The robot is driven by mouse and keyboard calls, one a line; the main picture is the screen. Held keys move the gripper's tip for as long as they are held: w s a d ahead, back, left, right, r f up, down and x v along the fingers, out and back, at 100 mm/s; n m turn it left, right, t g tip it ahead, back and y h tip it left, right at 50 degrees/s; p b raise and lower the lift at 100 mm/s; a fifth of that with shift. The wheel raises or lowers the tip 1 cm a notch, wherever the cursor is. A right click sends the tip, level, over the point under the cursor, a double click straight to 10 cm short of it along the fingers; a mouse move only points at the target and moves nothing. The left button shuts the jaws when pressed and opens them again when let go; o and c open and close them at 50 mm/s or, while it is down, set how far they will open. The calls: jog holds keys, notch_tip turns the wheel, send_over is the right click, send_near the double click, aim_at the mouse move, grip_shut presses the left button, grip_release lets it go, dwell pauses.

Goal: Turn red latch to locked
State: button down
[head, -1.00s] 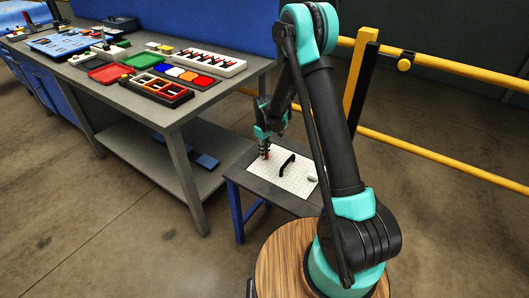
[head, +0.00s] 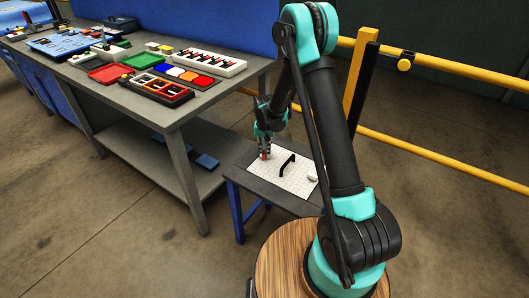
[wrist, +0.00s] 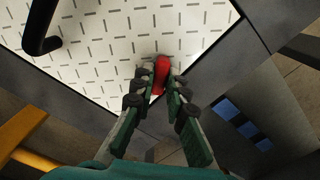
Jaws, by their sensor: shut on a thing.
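The red latch (wrist: 162,68) stands on a white slotted board (wrist: 110,55), near the board's edge. In the head view the latch (head: 265,156) is a small red patch under my gripper (head: 264,150). In the wrist view my gripper (wrist: 162,92) has its two fingers on either side of the latch, shut on it. The lower part of the latch is hidden between the fingers. I cannot read any locked or unlocked mark.
A black handle (head: 287,164) rises from the board beside the latch, and a small grey piece (head: 312,179) lies at the board's right. A large workbench (head: 190,108) with trays stands to the left. A yellow rail (head: 430,155) runs behind.

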aim_at(265, 152)
jog(key=m, duration=0.5)
jog(key=shift+m, duration=0.3)
dwell(0.4)
jog(key=c, duration=1.5)
grip_release()
jog(key=shift+c, duration=0.2)
jog(key=shift+r, duration=0.1)
notch_tip(265, 152, up, 12)
